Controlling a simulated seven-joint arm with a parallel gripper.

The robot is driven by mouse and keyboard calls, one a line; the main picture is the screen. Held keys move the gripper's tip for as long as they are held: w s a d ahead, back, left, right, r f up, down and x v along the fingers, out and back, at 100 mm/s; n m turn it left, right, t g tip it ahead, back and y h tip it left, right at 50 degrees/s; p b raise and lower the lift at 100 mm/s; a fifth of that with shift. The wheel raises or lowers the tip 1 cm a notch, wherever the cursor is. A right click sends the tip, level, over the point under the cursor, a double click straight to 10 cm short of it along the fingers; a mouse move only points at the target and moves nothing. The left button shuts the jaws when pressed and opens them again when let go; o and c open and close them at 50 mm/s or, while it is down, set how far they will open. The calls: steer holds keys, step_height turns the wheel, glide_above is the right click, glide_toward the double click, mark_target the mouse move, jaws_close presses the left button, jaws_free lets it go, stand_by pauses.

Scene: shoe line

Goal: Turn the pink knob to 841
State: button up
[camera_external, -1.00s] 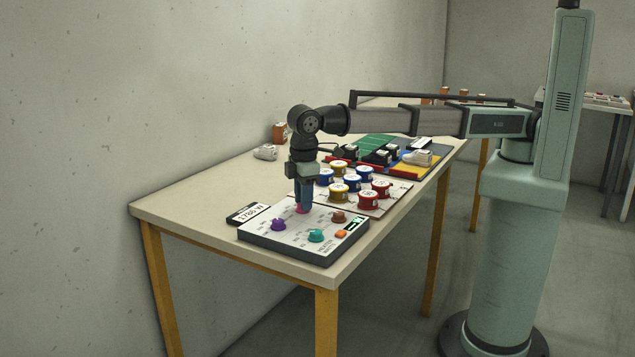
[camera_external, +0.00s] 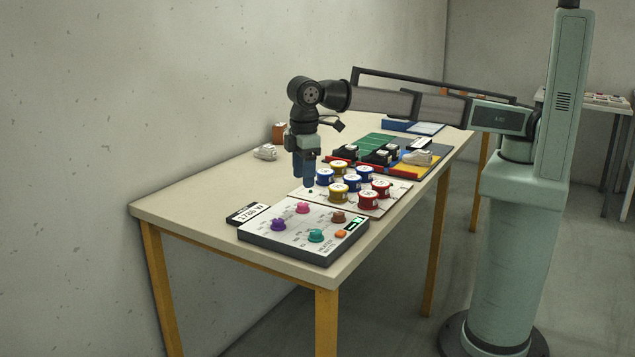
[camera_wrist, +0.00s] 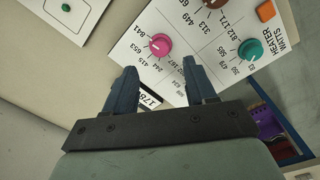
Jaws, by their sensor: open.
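The pink knob (camera_external: 302,208) sits on the white heater panel (camera_external: 290,245) at the near end of the table. In the wrist view the pink knob (camera_wrist: 160,45) is ringed by printed numbers, including 841, 653, 415 and 244. A pale mark shows on its face, but I cannot tell exactly which number it points at. My gripper (camera_external: 308,185) is above and behind the panel, fingers down, apart from the knob. In the wrist view my gripper (camera_wrist: 160,68) is open and empty, with the knob beyond the fingertips.
Purple (camera_external: 278,224), teal (camera_external: 316,236) and brown (camera_external: 338,216) knobs and an orange button (camera_external: 341,234) share the panel. A card reading about 1788 W (camera_external: 248,213) stands beside it. Several red, blue and yellow round tins (camera_external: 368,199) stand behind, right of my gripper.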

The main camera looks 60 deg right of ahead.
step_height(320, 180, up, 7)
steer(key=shift+s, duration=0.15)
steer(key=shift+a, duration=0.1)
stand_by(0.5)
